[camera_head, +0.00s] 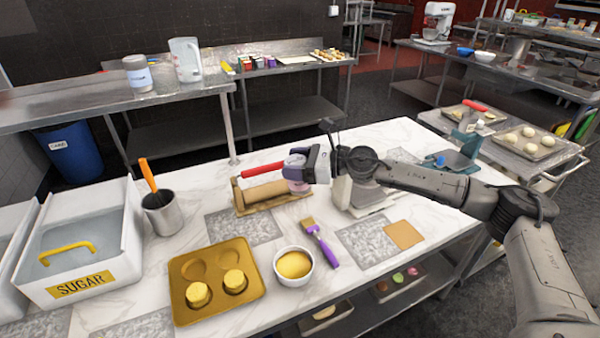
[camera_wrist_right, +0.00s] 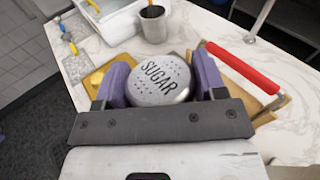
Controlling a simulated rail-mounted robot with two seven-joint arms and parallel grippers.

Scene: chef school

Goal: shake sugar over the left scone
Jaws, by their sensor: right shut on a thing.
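My right gripper (camera_head: 296,165) is shut on the sugar shaker (camera_wrist_right: 160,80). In the right wrist view the shaker's round, holed lid, lettered SUGAR, sits between the purple fingers. In the head view the fingers largely hide it. The gripper is over the marble counter, near the rolling pin. The left scone (camera_head: 198,294) sits in the front left hollow of a golden tray (camera_head: 185,264), to the left of and nearer than the gripper. A second scone (camera_head: 235,281) sits to its right; the back hollows are empty. My left gripper is not in view.
A bowl of yellow filling (camera_head: 294,266) and a purple-handled brush (camera_head: 320,242) lie between tray and arm. A steel pot (camera_head: 162,214) and a white sugar bin (camera_head: 110,262) stand at the left. A scale (camera_head: 363,196) stands at the right.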

